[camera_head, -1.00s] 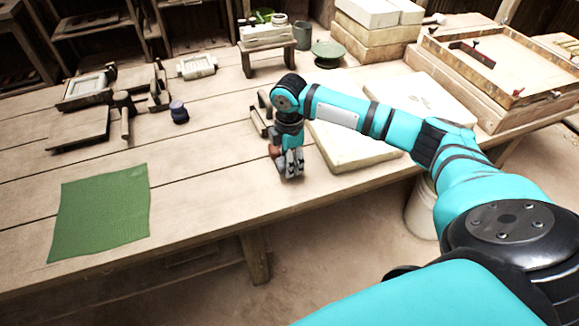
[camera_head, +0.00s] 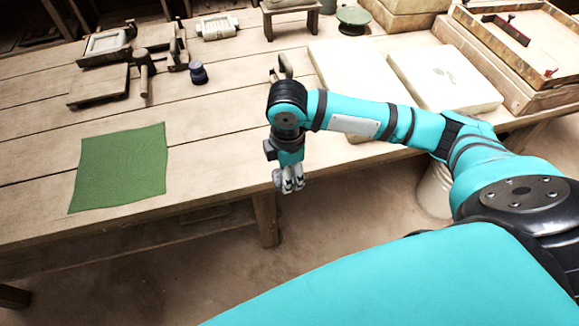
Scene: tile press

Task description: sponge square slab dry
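Two pale, flat square slabs lie on the wooden table: the left slab (camera_head: 340,68) is partly behind my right arm, and the right slab (camera_head: 440,80) has a faint grey mark on its top. My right gripper (camera_head: 290,188) points down near the table's front edge, left of and nearer than the slabs, apart from both. Its fingers look close together, but their gap is too small to judge. I cannot make out a sponge. My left gripper is out of view.
A green cloth (camera_head: 120,166) lies at the left front of the table (camera_head: 215,150). A dark jar (camera_head: 198,73), wooden tools (camera_head: 100,85) and a small bench (camera_head: 290,16) stand farther back. A wooden frame tray (camera_head: 510,55) is at the right. The table between cloth and gripper is clear.

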